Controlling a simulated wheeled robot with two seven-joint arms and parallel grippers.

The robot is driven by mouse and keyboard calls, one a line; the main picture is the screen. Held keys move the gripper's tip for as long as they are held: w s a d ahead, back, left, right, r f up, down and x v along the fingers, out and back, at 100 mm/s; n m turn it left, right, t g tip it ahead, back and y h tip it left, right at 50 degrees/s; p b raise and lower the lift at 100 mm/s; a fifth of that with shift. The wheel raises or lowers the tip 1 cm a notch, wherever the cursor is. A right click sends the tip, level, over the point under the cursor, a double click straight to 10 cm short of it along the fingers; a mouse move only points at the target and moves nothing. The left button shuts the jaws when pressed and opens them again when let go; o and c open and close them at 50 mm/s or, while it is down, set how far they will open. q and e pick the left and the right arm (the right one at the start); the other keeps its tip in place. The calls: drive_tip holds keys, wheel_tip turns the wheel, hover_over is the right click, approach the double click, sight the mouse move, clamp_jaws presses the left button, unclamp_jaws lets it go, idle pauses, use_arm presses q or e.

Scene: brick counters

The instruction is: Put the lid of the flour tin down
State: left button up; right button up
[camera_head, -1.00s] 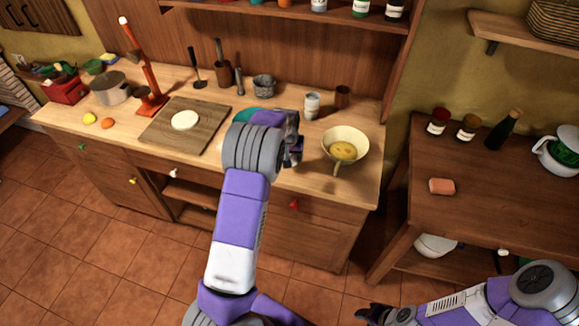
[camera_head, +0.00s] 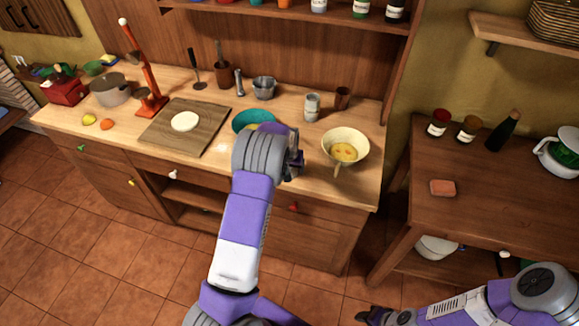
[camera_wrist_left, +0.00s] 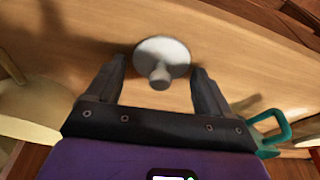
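The lid (camera_wrist_left: 176,50), a pale grey disc with a round knob, shows in the left wrist view beyond and between my left fingertips. It appears to lie knob-up on the wooden counter, with gaps to both fingers. My left gripper (camera_head: 296,158) is open over the counter's front part; its fingers also show in the left wrist view (camera_wrist_left: 158,78). In the head view I cannot make out the lid. A pale grey cylindrical container (camera_head: 312,108), probably the flour tin, stands upright behind the gripper. My right gripper (camera_head: 372,315) is low at the bottom edge, too small to read.
A cream pan (camera_head: 360,138) with yellow contents stands right of my left gripper. A teal vessel (camera_head: 250,118) stands behind my left wrist. A cutting board (camera_head: 207,130) with a white round piece lies further left. A brown cup (camera_head: 342,97) stands near the container.

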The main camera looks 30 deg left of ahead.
use_arm(q)
drive_tip(key=shift+o, duration=0.6)
drive_tip(key=shift+r, duration=0.1)
